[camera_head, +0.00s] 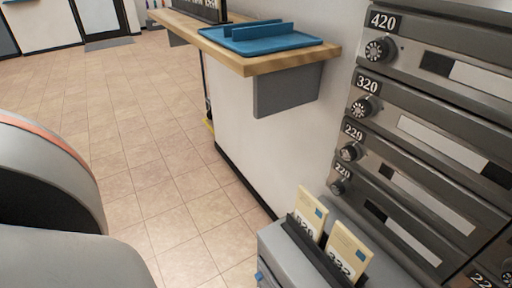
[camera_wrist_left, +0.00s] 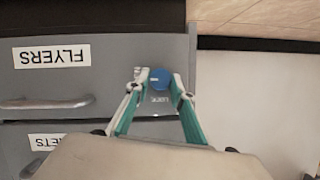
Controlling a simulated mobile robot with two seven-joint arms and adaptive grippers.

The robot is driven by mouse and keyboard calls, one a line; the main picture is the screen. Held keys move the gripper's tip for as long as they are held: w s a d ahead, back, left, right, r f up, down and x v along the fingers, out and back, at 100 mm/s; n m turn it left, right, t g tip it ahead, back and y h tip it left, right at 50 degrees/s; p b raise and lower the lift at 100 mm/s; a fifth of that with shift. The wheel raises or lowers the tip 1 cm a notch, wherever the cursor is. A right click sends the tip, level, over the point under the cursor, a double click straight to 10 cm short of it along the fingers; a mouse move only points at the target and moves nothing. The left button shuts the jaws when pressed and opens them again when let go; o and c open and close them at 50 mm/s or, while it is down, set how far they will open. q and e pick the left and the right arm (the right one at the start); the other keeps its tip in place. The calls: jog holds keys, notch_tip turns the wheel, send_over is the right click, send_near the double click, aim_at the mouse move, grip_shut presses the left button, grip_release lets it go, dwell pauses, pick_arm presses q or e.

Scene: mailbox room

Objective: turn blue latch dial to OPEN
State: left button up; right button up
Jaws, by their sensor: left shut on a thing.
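The blue latch dial (camera_wrist_left: 159,80) is on the grey cabinet front in the left wrist view, beside the FLYERS drawer label. That view is upside down, as the label text shows. My left gripper (camera_wrist_left: 159,75) has one fingertip on each side of the dial and is shut on it. Small lettering, perhaps LOCK, shows by the dial. In the head view, a small blue spot that looks like the dial (camera_head: 260,275) shows at the cabinet's lower left edge. The left gripper is not visible there, and my right gripper is in neither view.
The FLYERS drawer (camera_wrist_left: 100,75) and its handle (camera_wrist_left: 45,104) lie beside the dial. The grey cabinet (camera_head: 275,240) carries a holder with two cards. Mailboxes (camera_head: 440,150) line the right wall. A wooden counter (camera_head: 245,66) holds a blue tray (camera_head: 290,44). The tiled floor (camera_head: 140,130) is clear.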

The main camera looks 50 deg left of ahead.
pick_arm(q)
jog(key=o, duration=1.1)
jog(key=v, duration=1.2)
